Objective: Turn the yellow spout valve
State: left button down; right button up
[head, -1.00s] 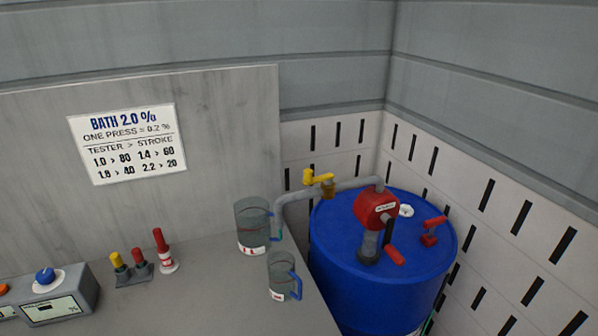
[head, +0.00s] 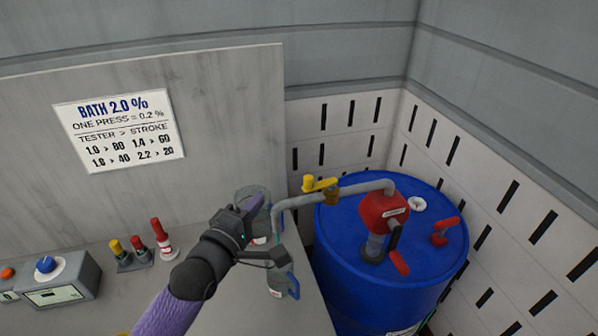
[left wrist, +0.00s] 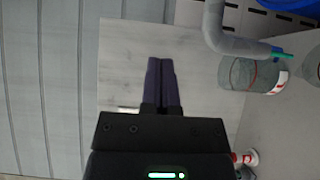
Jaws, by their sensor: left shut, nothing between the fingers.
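The yellow spout valve (head: 320,184) sits on top of the grey spout pipe (head: 358,187), its lever lying along the pipe toward the left. The pipe runs from the red pump (head: 383,209) on the blue barrel and bends down above the worktop at its left end. My left gripper (head: 256,202) is shut and empty, left of the valve and apart from it, in front of the back measuring jug. In the left wrist view its closed fingers (left wrist: 160,64) point at the grey panel, and the pipe (left wrist: 228,40) shows at the right; the valve is not visible there. My right gripper is not in view.
The larger clear jug (head: 245,193) is partly hidden by my left gripper. A smaller blue-handled jug (head: 275,285) stands nearer on the worktop. The blue barrel (head: 345,260) fills the right, with a red handle (head: 446,231) on its lid. A tester box (head: 62,280) sits at left.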

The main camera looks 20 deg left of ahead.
pick_arm(q)
jog(key=w+d, duration=0.1)
jog(key=w, duration=0.1)
jog(key=w+d, duration=0.2)
jog(key=w, duration=0.1)
jog(key=w+d+p, duration=0.1)
jog(key=w, duration=0.2)
jog(key=shift+d, duration=0.4)
jog(key=shift+f, duration=0.1)
